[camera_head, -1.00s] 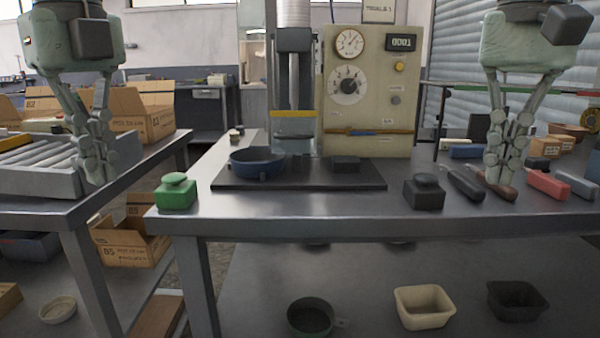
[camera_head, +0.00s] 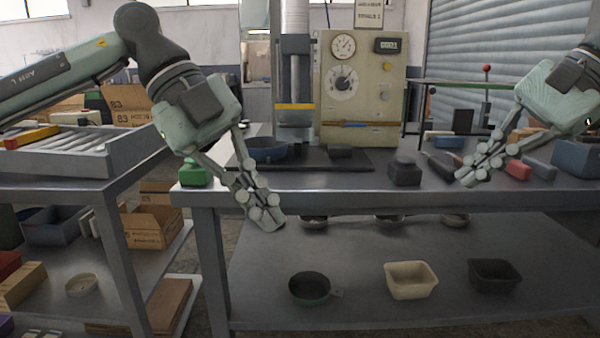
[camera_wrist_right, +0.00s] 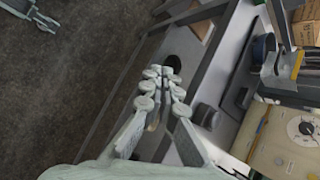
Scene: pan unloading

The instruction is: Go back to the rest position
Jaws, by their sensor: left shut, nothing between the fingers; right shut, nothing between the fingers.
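My left gripper (camera_head: 268,222) hangs in front of the table's front edge in the head view. It is shut and empty, with its fingers pointing down and to the right. My right gripper (camera_head: 468,180) is at the right, by the front edge of the table. It is shut and empty, with its fingers pointing down and to the left. In the right wrist view the right gripper (camera_wrist_right: 166,74) shows its fingertips together with nothing between them. In that view, the tip of another gripper, my left one (camera_wrist_right: 45,22), shows at the top left over the floor.
A blue pan (camera_head: 264,150) stands on a dark plate (camera_head: 345,163) before the press (camera_head: 360,90). A green button box (camera_head: 193,173) and a dark box (camera_head: 405,172) stand near the table's edge (camera_head: 340,200). A green pan (camera_head: 309,288) and two bins (camera_head: 411,280) lie on the shelf below.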

